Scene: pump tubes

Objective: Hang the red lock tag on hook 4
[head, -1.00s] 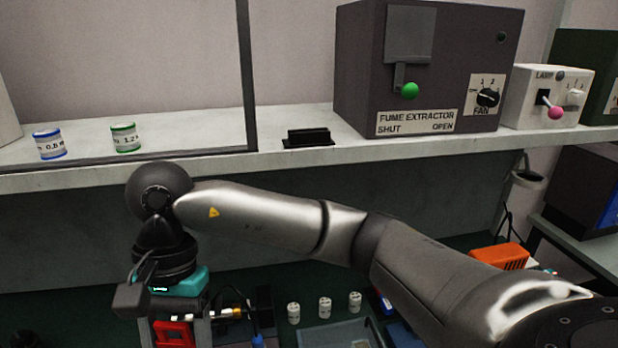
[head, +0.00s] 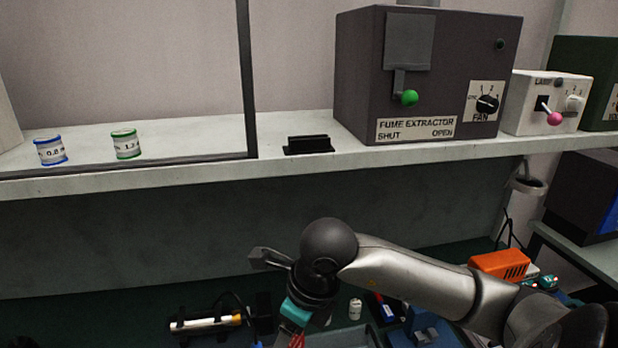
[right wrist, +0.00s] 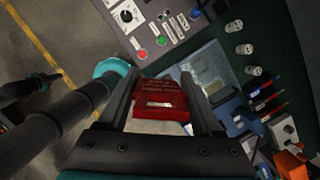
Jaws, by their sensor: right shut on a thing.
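The red lock tag (right wrist: 158,100) is between the two dark fingers of my right gripper (right wrist: 165,95) in the right wrist view; small print and a pale label strip show on it. The right gripper is shut on it. In the head view a bit of the red tag (head: 297,341) shows at the bottom edge, below the teal part of the right gripper (head: 295,328). The fingers are mostly cut off there. I cannot make out hook 4 or any numbered hook in either view.
A shelf (head: 200,181) crosses above the bench, carrying the fume extractor (head: 440,70), a black holder (head: 308,145) and two labelled spools. An orange box (head: 498,265) stands at right. A grey panel with buttons (right wrist: 150,30) and several white bottles (right wrist: 245,49) show in the wrist view.

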